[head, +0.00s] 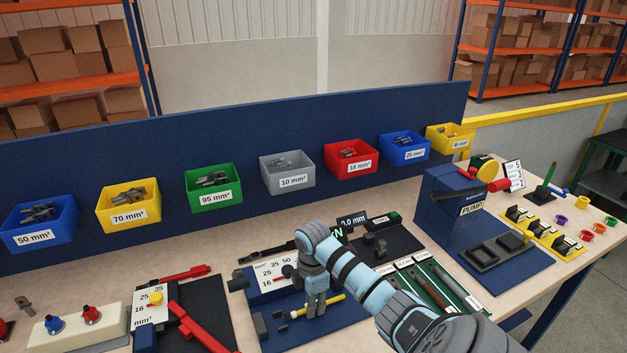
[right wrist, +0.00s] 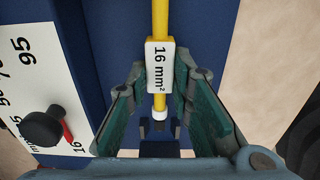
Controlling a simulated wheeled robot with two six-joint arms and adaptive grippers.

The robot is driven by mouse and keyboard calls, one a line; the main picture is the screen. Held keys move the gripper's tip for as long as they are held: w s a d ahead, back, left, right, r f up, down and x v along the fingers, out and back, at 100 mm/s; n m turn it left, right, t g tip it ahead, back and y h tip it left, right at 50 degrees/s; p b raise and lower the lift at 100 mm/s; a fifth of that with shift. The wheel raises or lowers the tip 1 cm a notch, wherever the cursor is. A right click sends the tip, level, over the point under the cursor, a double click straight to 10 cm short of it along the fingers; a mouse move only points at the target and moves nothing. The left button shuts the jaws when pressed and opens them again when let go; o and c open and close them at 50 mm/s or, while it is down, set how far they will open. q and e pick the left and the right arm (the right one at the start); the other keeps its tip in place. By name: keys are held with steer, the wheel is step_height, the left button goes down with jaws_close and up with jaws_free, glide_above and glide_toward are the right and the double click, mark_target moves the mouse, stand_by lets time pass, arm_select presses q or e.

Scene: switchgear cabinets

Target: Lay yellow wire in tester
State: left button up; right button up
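The yellow wire (head: 331,299) is over the blue base of the tester (head: 335,322) in the head view. In the right wrist view, the wire (right wrist: 160,20) runs down the middle with a white "16 mm²" tag (right wrist: 160,66) and a pale band near its end. The tester's white dial plate (head: 271,274) and black knob (right wrist: 43,129) are beside it. My right gripper (head: 316,308) points down at the wire. Its green-padded fingers (right wrist: 160,90) are apart on either side of the tag, with gaps showing. I cannot tell whether the wire touches the tester. My left gripper is out of view.
A red-handled tool (head: 196,325) lies left of the tester. A green tray (head: 437,287) of rods and a blue pump unit (head: 450,214) stand right. Labelled bins, such as the grey one (head: 287,174), line the back panel.

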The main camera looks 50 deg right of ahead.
steer(key=o, duration=0.5)
step_height(320, 180, up, 8)
steer(key=shift+f, duration=0.2)
steer(key=shift+f, duration=0.1)
